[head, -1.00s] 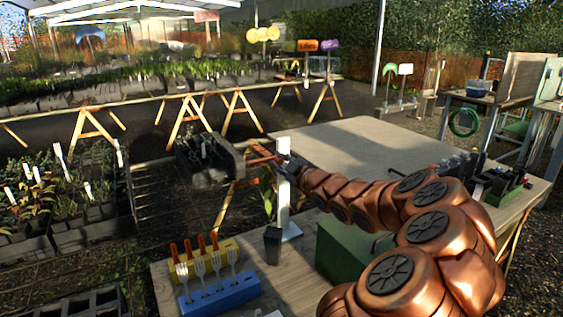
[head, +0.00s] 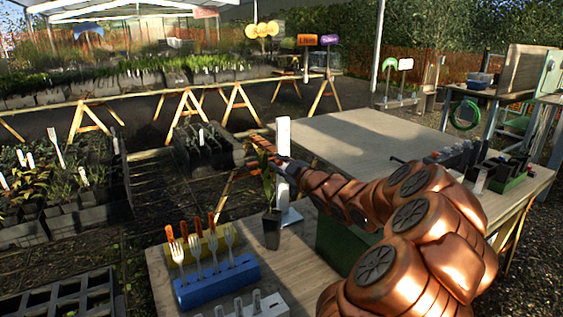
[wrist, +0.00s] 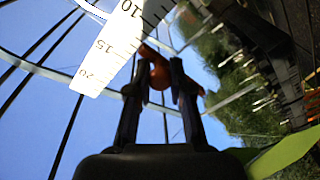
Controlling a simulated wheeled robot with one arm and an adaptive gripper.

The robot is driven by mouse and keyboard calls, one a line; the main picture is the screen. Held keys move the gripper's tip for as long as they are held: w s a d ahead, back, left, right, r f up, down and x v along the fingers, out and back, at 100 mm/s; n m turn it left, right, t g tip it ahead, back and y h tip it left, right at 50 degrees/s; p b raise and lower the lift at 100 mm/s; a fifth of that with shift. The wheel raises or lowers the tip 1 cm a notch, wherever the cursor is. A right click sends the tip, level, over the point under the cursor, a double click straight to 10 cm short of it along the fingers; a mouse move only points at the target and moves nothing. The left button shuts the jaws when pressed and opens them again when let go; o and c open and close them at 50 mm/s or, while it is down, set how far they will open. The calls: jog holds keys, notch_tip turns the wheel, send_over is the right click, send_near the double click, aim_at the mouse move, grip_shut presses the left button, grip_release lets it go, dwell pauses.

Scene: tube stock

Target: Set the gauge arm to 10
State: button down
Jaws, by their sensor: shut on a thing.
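The gauge is a white upright post (head: 284,190) on a white foot near the table's far left edge. In the wrist view its white scale (wrist: 108,48) shows 10, 15 and 20, tilted. The orange gauge arm (head: 262,143) sticks out left near the post's top; it also shows in the wrist view (wrist: 160,76). My gripper (wrist: 159,84) is shut on the gauge arm, its dark fingers either side of it. The arm appears beside the stretch between 10 and 15; the exact reading is unclear.
A dark pot with a leafy plant (head: 271,230) stands just in front of the gauge. A blue fork rack (head: 215,285) is at front left, a white pegged block (head: 250,306) nearer. A green box (head: 335,245) is beside my arm. The table's back (head: 365,140) is clear.

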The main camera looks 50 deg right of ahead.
jog(key=shift+f+b, duration=0.35)
jog(key=shift+f, duration=0.55)
jog(key=shift+r, duration=0.1)
jog(key=c, duration=1)
grip_release()
notch_tip(320, 180, up, 10)
jog(key=shift+f, duration=0.1)
